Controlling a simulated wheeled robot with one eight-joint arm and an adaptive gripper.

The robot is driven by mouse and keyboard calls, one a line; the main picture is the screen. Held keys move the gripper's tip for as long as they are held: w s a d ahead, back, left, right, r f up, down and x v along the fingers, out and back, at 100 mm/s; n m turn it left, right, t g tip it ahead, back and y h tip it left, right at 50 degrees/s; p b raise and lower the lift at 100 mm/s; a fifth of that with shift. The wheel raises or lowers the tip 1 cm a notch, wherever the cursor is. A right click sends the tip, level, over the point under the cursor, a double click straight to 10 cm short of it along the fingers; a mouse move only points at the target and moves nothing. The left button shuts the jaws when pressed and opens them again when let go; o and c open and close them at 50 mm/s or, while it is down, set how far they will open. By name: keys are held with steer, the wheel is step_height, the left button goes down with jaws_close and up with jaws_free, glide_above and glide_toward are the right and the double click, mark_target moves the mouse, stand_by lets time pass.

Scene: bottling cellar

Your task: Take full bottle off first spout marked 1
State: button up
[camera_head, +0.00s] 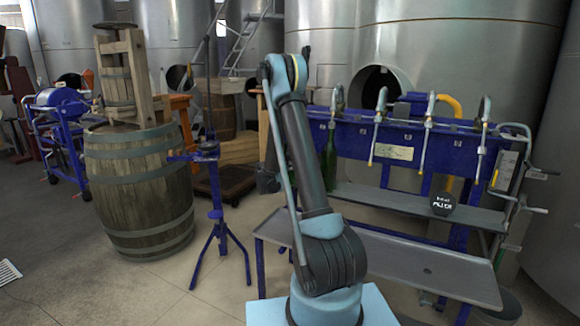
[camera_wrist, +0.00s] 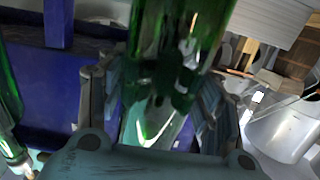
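In the wrist view a green glass bottle (camera_wrist: 170,60) runs between the two fingers of my gripper (camera_wrist: 160,105). The grey ribbed fingers lie close along both sides of the glass, and my gripper looks shut on it. A second green bottle (camera_wrist: 10,95) shows at the left edge. In the head view a green bottle (camera_head: 330,160) hangs upright under the leftmost visible spout (camera_head: 337,100) of the blue filler (camera_head: 350,137), just right of my arm. My gripper is hidden there behind the arm. I cannot read the spout numbers or see the fill level clearly.
More curved spouts (camera_head: 430,120) line the filler to the right. A grey shelf (camera_head: 400,200) and a lower tray (camera_head: 420,265) lie below, with a round black sign (camera_head: 443,204). A blue tripod stand (camera_head: 218,215) and a wooden barrel (camera_head: 140,190) stand at left, with open floor around them.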

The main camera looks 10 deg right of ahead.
jaws_close()
